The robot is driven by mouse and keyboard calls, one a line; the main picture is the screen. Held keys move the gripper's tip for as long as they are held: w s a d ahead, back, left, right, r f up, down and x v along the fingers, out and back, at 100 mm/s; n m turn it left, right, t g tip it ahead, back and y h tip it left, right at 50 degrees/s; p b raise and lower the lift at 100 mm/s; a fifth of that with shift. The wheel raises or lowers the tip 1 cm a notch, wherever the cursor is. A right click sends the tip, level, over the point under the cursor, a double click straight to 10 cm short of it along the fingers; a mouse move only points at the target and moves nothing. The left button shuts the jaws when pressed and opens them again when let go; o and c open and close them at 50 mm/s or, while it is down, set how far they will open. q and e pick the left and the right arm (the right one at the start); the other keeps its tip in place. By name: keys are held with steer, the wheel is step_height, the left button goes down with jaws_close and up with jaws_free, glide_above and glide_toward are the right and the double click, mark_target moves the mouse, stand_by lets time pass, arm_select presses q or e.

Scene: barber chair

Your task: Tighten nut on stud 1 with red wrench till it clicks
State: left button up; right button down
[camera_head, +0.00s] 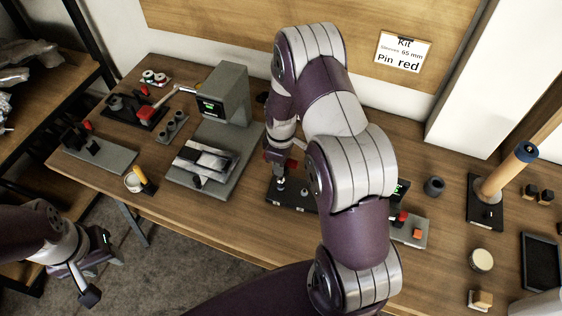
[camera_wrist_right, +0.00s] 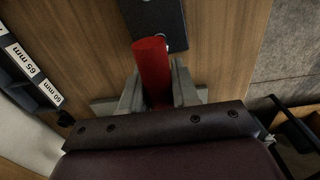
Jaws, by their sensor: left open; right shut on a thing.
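My right gripper (camera_wrist_right: 155,88) is shut on the red wrench (camera_wrist_right: 152,62), whose red handle stands between the two fingers in the right wrist view. In the head view, the right gripper (camera_head: 280,162) is over the back of a black plate (camera_head: 275,196) with small metal studs, partly behind my own arm. Part of this plate also shows beyond the handle in the right wrist view (camera_wrist_right: 158,14). The wrench's head and its contact with any nut cannot be made out. My left gripper (camera_head: 97,276) is open and empty, low at the left, off the table.
A grey press-like device (camera_head: 222,95) with a small screen stands left of the plate. A grey base with red and orange blocks (camera_head: 410,232) is at the right, partly behind my arm. A sign (camera_head: 402,52) hangs behind. The front table strip left of my arm is clear.

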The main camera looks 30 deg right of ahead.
steer(key=shift+f+b, duration=0.35)
steer(key=shift+f, duration=0.25)
stand_by(0.3)
steer(key=shift+r+m, duration=0.1)
steer(key=shift+m, duration=0.7)
steer(key=m, duration=0.3)
steer(key=shift+p, duration=0.3)
steer(key=shift+m, duration=0.7)
steer(key=m, duration=0.3)
